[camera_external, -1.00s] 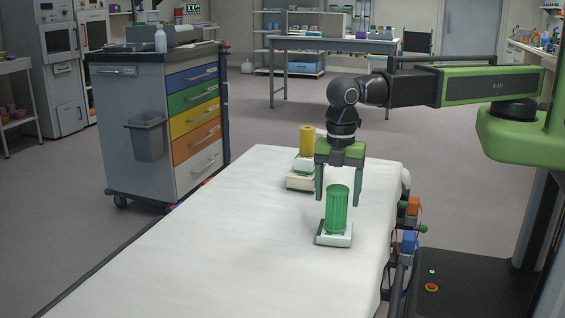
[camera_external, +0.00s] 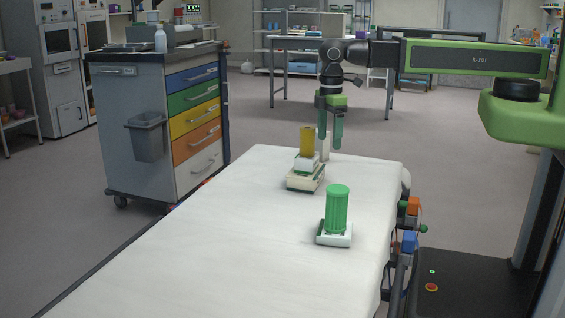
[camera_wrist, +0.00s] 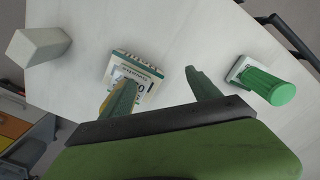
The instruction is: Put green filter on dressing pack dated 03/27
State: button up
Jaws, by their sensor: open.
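The green filter (camera_external: 337,208), a ribbed cylinder, stands upright on a small white dressing pack (camera_external: 345,240) near the bed's right side. It also shows at the right of the wrist view (camera_wrist: 270,86), apart from my fingers. Farther back, a yellow filter (camera_external: 306,140) stands on a white piece (camera_external: 305,163) on top of a cream dressing pack (camera_external: 305,184). In the wrist view a printed pack (camera_wrist: 150,72) lies beyond my fingers, partly hidden by the left one. No date is readable. My gripper (camera_external: 330,142) is open and empty above the bed's far end, right of the yellow filter.
A pale block (camera_wrist: 38,46) stands at the left in the wrist view, near the bed edge. The white bed (camera_external: 200,245) is clear at its front and left. A drawer cart (camera_external: 150,120) stands left of it.

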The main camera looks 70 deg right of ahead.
jog(key=s+d+m, duration=0.1)
jog(key=d+m, duration=0.7)
jog(key=d, duration=1.2)
jog(key=shift+s, duration=0.4)
jog(key=shift+d, duration=0.1)
